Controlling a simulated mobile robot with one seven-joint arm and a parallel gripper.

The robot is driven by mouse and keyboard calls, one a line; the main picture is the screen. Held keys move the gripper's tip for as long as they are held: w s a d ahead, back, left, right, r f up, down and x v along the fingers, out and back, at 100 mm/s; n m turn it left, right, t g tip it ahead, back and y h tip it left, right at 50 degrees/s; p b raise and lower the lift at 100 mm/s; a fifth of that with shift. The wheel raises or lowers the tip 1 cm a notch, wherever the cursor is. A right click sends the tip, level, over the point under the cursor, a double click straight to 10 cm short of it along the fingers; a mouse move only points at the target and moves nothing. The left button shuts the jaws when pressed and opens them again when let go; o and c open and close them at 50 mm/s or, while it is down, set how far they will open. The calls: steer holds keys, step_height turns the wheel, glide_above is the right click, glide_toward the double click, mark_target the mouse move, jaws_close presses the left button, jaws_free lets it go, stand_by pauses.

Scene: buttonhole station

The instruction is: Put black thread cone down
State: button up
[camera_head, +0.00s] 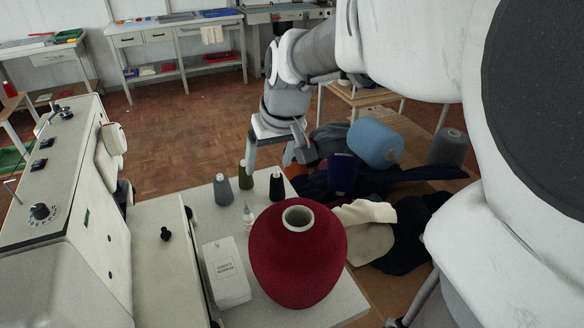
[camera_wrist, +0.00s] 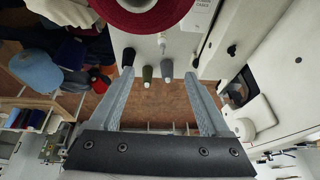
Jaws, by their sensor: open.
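The black thread cone (camera_head: 277,187) stands upright on the white tabletop (camera_head: 200,212), near its far edge. It also shows in the wrist view (camera_wrist: 128,57), beside the left fingertip. My gripper (camera_head: 269,168) is open and empty, with its fingers pointing down around the far edge of the table, close behind the black cone. In the wrist view my gripper (camera_wrist: 159,75) has its two fingers spread wide, with nothing held between them. Whether a finger touches the black cone cannot be told.
A green cone (camera_head: 245,176) and a grey cone (camera_head: 222,190) stand left of the black one. A large red cone (camera_head: 298,262), a small white bottle (camera_head: 248,217) and a white box (camera_head: 226,274) stand nearer. Fabric and a blue cone (camera_head: 375,143) lie to the right; a machine (camera_head: 70,215) stands left.

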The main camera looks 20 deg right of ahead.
steer(key=s+a+r+t, duration=0.1)
steer(key=s+a, duration=0.2)
steer(key=s, duration=1.3)
steer(key=shift+s+r+h, duration=0.2)
steer(key=shift+r+h, duration=0.1)
steer(key=shift+r, duration=0.1)
steer(key=shift+a, duration=0.1)
